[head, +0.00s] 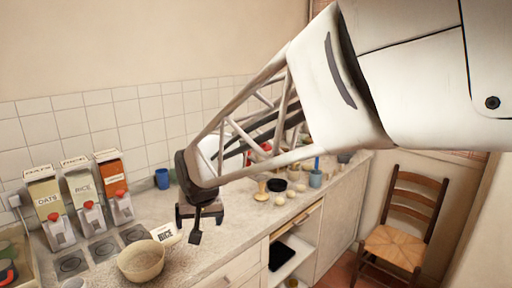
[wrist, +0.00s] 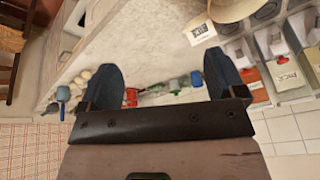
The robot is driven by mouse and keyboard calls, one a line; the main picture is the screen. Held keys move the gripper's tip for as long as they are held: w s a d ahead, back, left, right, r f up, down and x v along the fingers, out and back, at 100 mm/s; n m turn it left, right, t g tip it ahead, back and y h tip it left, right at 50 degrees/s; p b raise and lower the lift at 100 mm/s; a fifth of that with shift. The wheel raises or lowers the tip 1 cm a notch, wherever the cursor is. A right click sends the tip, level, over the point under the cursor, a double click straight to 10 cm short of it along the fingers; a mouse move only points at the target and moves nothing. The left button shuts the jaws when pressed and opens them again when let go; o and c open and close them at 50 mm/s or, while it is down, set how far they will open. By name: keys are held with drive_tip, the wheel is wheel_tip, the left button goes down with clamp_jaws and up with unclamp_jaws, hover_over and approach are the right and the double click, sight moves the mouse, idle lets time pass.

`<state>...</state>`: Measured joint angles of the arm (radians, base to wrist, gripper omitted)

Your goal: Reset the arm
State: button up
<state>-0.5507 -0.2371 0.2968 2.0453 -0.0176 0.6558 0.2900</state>
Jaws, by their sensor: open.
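My gripper (head: 197,222) hangs over the counter in the head view, just right of a cream bowl (head: 142,262) and a small card marked RICE (head: 165,234). In the wrist view its two dark fingers (wrist: 165,88) are spread wide apart, with nothing between them but the distant counter. The gripper is open and empty. My arm reaches in from the upper right of the head view and hides part of the counter behind it.
Three dispensers (head: 83,192) stand along the tiled wall at left. A blue cup (head: 162,179) is right of them. Several small round items (head: 280,200) and a dark bowl (head: 277,185) lie farther along the counter. A wooden chair (head: 400,225) stands at right. An open drawer-like recess (head: 285,260) is below the counter.

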drive_tip(key=s+d+m, duration=0.1)
drive_tip(key=s+d, duration=0.6)
drive_tip(key=d, duration=0.3)
drive_tip(key=s+d+m+h, duration=0.1)
drive_tip(key=s+d, duration=0.7)
drive_tip(key=d, duration=0.3)
drive_tip(key=s+d+m+g+h, duration=0.1)
drive_tip(key=s+d, duration=0.7)
drive_tip(key=d, duration=0.3)
drive_tip(key=shift+d+f, duration=0.25)
drive_tip(key=shift+f, duration=0.15)
drive_tip(key=shift+s, duration=0.1)
